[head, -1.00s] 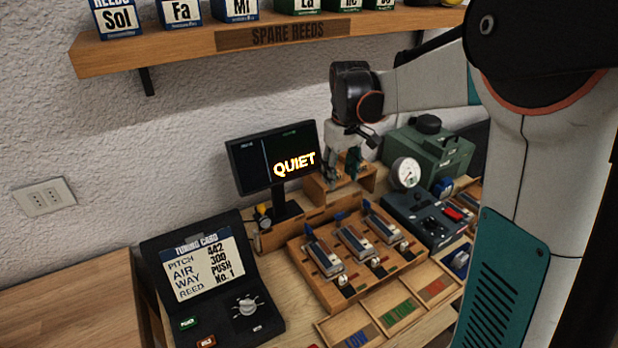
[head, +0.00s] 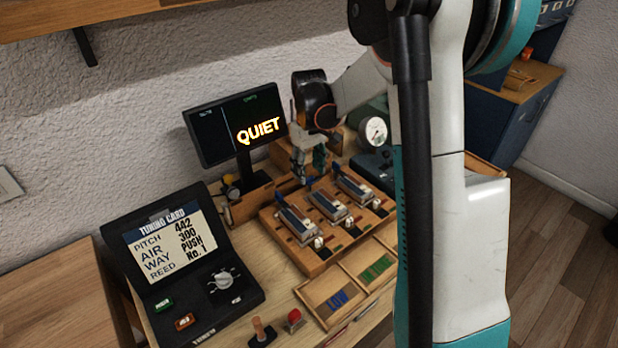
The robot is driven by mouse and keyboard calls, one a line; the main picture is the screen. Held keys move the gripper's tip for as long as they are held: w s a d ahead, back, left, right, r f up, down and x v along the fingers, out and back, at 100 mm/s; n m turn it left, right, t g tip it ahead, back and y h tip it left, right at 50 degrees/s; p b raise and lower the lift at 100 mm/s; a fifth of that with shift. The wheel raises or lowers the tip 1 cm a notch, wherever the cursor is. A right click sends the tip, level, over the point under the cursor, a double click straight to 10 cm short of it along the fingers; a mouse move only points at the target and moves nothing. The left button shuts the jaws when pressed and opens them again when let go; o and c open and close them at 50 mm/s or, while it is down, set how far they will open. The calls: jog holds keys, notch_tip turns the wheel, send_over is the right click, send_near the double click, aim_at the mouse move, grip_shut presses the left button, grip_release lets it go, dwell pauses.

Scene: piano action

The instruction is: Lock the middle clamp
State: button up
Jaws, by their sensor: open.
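Three metal clamps with dark tops sit side by side on a wooden board (head: 318,262). The middle clamp (head: 327,204) lies between the left clamp (head: 297,222) and the right clamp (head: 357,187). A small blue tip (head: 308,181) shows at the far end of the middle clamp. My gripper (head: 309,170) points down, open and empty, at the far end of the middle clamp, close to the blue tip. I cannot tell whether the fingers touch it. The lever's exact position is too small to read.
A monitor (head: 237,127) reading "QUIET" stands just left of my gripper. A tuning card console (head: 180,262) is at the front left. Labelled trays (head: 335,299) lie in front of the board. A round gauge (head: 375,131) stands behind right. My arm covers the right side.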

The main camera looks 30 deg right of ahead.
jog(key=shift+f, duration=1.15)
jog(key=c, duration=1.1)
jog(key=shift+o, duration=0.2)
